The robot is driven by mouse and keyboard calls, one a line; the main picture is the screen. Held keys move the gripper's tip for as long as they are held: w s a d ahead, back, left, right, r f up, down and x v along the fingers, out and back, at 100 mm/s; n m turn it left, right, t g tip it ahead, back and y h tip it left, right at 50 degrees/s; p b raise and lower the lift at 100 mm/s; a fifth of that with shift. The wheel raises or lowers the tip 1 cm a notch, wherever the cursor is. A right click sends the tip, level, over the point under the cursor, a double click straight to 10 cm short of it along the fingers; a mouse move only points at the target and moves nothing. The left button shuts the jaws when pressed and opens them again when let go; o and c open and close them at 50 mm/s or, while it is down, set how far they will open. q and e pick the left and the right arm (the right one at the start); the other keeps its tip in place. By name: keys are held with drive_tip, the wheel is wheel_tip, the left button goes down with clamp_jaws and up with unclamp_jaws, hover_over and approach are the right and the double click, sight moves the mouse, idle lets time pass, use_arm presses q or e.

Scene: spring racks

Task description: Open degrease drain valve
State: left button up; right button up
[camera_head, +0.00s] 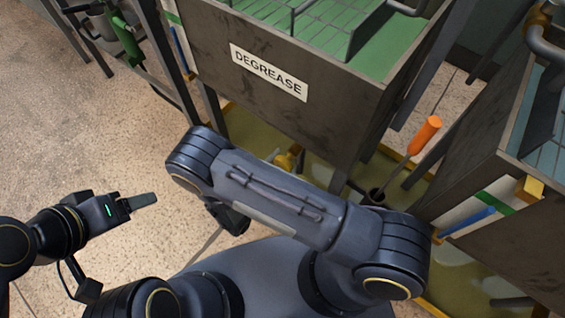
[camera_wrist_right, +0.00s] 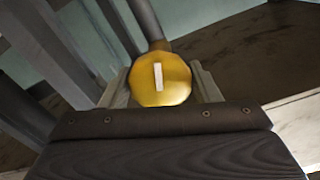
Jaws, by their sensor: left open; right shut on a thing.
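The grey tank labelled DEGREASE (camera_head: 268,72) stands at the top centre of the head view. Below it, a yellow valve part (camera_head: 288,160) shows partly behind my right forearm. In the right wrist view a round yellow valve knob (camera_wrist_right: 160,80) with a white bar sits between the two fingers of my right gripper (camera_wrist_right: 160,88), which is shut on it. The white bar is nearly upright in that view. The right fingertips are hidden in the head view. My left gripper (camera_head: 143,202) is open and empty over the floor at the left.
An orange-handled tool (camera_head: 424,135) stands in a dark holder right of the tank. Another tank (camera_head: 530,200) with a blue handle (camera_head: 470,222) is at the right. A green handle (camera_head: 125,40) is at upper left. Floor around my left gripper is clear.

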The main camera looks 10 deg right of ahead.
drive_tip(key=shift+n, duration=0.3)
drive_tip(key=o, duration=1)
drive_tip(key=shift+a, duration=0.1)
drive_tip(key=v, duration=0.7)
drive_tip(key=shift+s+a, duration=0.25)
drive_tip(key=shift+s, duration=0.05)
